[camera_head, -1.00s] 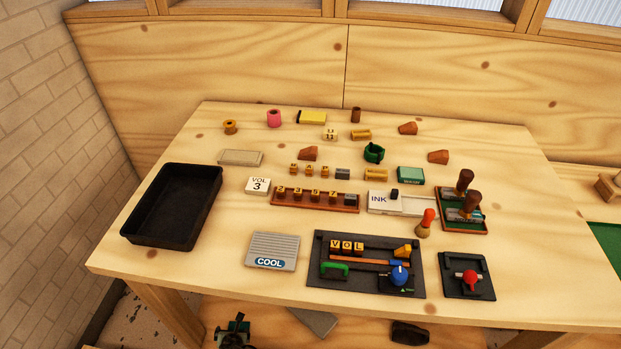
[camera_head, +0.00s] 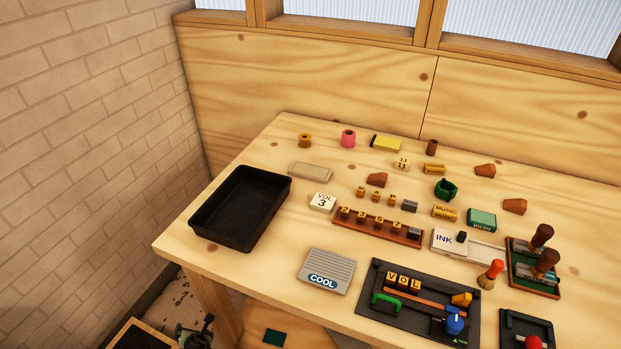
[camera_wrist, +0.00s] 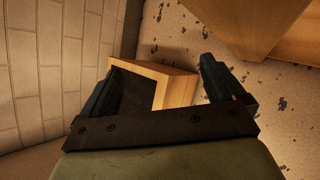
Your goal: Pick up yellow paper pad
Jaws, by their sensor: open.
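The yellow paper pad (camera_head: 386,143) lies flat at the back of the wooden table, with a dark strip at its left end. It sits between a pink roll (camera_head: 348,138) and a small brown cylinder (camera_head: 432,147). My gripper (camera_wrist: 165,80) shows in the wrist view with its two dark fingers spread apart and nothing between them. It points toward the floor and a wooden box, away from the pad. The pad is not in the wrist view. In the head view a dark green and black part at the bottom left may be my gripper.
A black tray (camera_head: 240,208) stands at the table's left. Letter blocks, a COOL plate (camera_head: 327,270), stamps and a dark type-holding board (camera_head: 418,300) fill the middle and front. A wooden box (camera_wrist: 176,84) is on the floor.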

